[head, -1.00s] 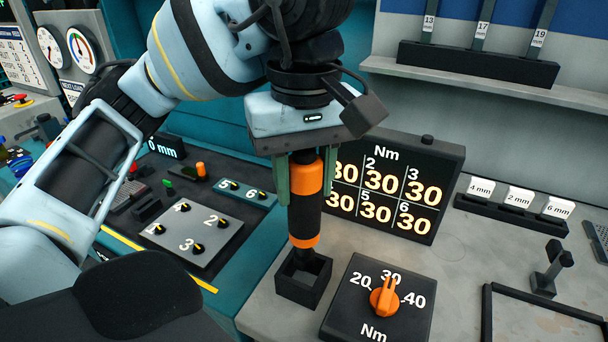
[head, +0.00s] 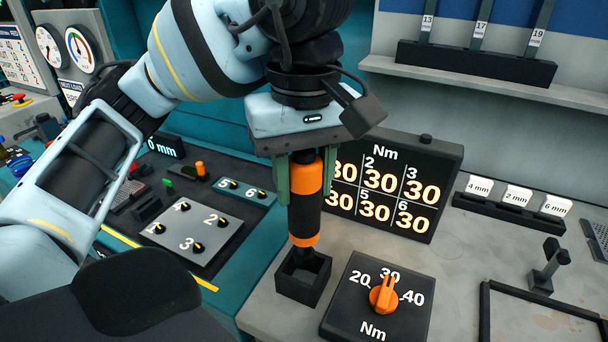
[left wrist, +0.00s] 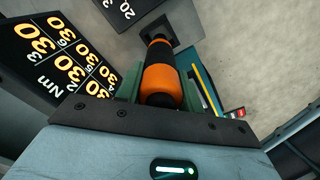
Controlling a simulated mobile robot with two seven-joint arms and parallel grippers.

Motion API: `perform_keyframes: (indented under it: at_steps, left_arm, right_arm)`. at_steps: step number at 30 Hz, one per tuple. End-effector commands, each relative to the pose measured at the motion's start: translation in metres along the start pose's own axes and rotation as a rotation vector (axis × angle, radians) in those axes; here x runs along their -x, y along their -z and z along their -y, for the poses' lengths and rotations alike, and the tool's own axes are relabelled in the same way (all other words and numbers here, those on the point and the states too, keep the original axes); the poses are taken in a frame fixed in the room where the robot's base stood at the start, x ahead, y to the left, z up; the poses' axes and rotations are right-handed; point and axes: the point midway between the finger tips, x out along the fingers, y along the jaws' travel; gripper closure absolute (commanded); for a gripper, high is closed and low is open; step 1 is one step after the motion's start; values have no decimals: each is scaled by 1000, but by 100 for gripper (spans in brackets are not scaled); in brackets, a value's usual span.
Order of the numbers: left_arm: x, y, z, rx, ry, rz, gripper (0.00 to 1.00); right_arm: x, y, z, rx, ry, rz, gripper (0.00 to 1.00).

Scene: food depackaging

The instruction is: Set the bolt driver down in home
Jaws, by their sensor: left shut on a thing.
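The bolt driver (head: 305,218) is an orange and black upright tool. My left gripper (head: 306,172) is shut on its upper orange part, with a green finger on each side. The driver's lower end is inside or just over the square black holder (head: 303,280) on the grey bench; how deep it reaches is hidden by the holder's walls. In the left wrist view the driver (left wrist: 158,75) points away from the gripper toward the dark holder (left wrist: 172,30). "Home" carries no visible label; the square holder is under the driver. My right gripper is not in view.
A torque dial box (head: 378,300) with an orange knob stands just right of the holder. A torque display (head: 397,187) reading 30s stands behind. Left is a panel with numbered bolts (head: 190,232). Labelled white blocks (head: 517,196) and a black frame (head: 540,315) lie right.

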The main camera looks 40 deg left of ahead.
Motion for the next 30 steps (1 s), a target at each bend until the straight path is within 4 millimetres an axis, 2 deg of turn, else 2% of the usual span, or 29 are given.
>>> perform_keyframes:
  at_steps: [12,30]
  left_arm:
    - [2,0,0,0,-3,0,100]
    - [-5,0,0,1,-1,1,100]
  right_arm:
    - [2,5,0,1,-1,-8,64]
    - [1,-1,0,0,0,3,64]
